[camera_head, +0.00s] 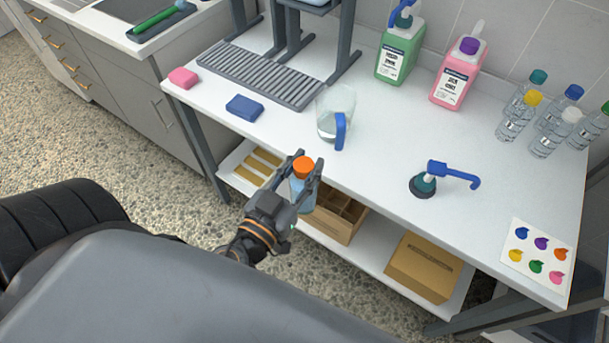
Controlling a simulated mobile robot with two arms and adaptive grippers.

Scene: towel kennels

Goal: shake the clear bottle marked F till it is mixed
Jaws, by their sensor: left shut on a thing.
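A clear bottle with an orange cap (304,184) is held in my left gripper (305,178), off the front edge of the white table. It holds a pale bluish liquid and looks close to upright. The gripper's two fingers are closed around its upper body, one on each side. I cannot make out a letter F on it, and its lower part is partly hidden by the gripper. Other clear bottles (515,119) with differently coloured caps stand at the table's back right. My right gripper is not in view.
Cardboard boxes (425,268) sit on the lower shelf.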

